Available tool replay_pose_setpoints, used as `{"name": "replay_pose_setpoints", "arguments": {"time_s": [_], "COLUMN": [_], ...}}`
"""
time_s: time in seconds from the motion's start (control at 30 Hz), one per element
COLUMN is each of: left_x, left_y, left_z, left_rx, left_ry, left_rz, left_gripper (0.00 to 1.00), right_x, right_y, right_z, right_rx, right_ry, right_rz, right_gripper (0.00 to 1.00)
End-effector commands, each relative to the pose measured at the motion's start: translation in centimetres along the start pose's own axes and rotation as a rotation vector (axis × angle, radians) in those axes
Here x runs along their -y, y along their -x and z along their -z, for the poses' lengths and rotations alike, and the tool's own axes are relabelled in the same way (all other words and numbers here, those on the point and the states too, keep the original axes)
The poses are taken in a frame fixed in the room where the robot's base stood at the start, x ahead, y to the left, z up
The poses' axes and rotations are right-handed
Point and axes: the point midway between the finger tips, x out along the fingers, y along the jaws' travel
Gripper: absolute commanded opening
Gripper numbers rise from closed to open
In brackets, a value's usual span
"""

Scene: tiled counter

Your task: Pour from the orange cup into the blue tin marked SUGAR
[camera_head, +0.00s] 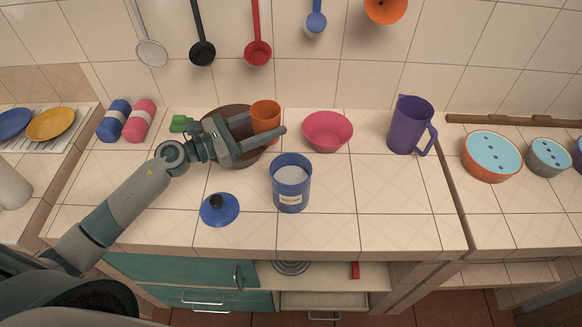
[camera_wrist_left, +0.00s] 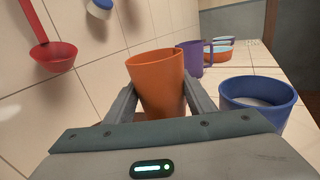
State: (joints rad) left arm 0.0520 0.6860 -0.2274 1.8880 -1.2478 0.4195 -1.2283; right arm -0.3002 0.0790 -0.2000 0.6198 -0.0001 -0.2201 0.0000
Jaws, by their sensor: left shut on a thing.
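The orange cup (camera_head: 265,117) is upright between the fingers of my left gripper (camera_head: 262,128), which is shut on it. The cup also shows in the left wrist view (camera_wrist_left: 158,82), with a finger at each side. The blue tin (camera_head: 291,185) with a SUGAR label stands open on the counter, nearer the front edge, and holds pale contents. It also shows in the left wrist view (camera_wrist_left: 258,102), to the right of the cup. The cup's contents are hidden. My right gripper is not in view.
A blue lid (camera_head: 220,209) lies left of the tin. A pink bowl (camera_head: 328,131) stands right of the cup, and a purple jug (camera_head: 410,125) farther right. A dark round board (camera_head: 220,118) lies behind my left gripper. Ladles hang on the back wall. The counter right of the tin is clear.

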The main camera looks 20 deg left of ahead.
Motion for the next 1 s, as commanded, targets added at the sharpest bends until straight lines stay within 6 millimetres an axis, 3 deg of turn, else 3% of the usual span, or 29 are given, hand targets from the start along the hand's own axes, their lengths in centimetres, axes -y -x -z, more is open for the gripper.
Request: {"name": "replay_pose_setpoints", "arguments": {"time_s": [0.6, 1.0], "left_x": [-0.2, -0.2], "left_y": [0.0, 0.0], "left_z": [-4.7, -5.0], "left_rx": [0.001, 0.0], "left_ry": [-0.003, -0.002], "left_rz": [0.0, 0.0], "left_gripper": [0.16, 0.16], "right_x": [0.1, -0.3], "right_y": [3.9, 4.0], "right_z": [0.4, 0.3], "right_rx": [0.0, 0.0], "right_ry": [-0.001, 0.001], "right_rz": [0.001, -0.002], "right_gripper": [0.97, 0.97]}}
